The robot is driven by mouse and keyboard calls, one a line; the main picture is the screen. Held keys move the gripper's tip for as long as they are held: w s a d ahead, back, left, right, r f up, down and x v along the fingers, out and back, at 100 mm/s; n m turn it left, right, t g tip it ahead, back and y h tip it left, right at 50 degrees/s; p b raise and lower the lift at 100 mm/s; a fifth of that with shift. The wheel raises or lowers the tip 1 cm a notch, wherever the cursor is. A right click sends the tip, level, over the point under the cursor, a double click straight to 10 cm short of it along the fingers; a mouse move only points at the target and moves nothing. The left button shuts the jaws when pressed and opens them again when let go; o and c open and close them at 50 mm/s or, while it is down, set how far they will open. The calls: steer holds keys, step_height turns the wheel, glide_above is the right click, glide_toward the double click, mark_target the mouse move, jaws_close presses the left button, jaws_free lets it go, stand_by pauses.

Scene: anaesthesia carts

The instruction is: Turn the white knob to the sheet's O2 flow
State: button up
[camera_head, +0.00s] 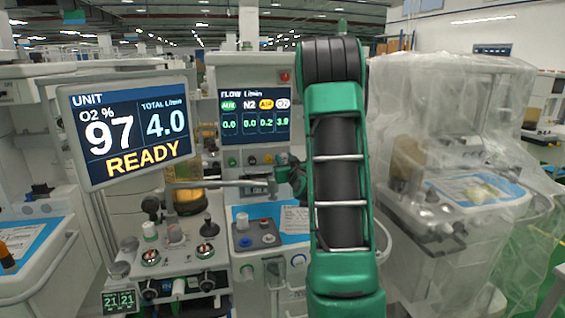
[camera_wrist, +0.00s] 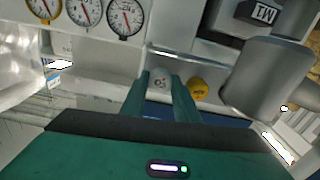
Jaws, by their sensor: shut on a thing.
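The white knob (camera_wrist: 160,80) is on the machine's front panel, with dark marking on its face in the wrist view. My gripper (camera_wrist: 160,84) has its two green fingers on either side of it, closed on it. In the head view my gripper (camera_head: 287,173) is at the panel below the flow display (camera_head: 255,115), and my arm partly hides it. The display reads 0.0, N2 0.0, AIR 0.2 and O2 3.9. The sheet (camera_head: 295,219) lies on the blue worktop, partly behind my arm; its writing is too small to read.
A yellow knob (camera_wrist: 198,88) sits close to the right of the white knob. The tilted monitor (camera_head: 130,125) reads O2 97 %, total 4.0, READY. A grey cylinder (camera_wrist: 265,78) and round gauges (camera_wrist: 125,17) are near the wrist. A plastic-covered cart (camera_head: 455,170) stands at right.

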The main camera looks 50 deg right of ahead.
steer(key=shift+w+a, duration=0.1)
steer(key=shift+a, duration=0.1)
steer(key=o, duration=1.1)
steer(key=shift+s, duration=0.2)
steer(key=shift+v, duration=5.1)
steer(key=shift+a+r, duration=0.1)
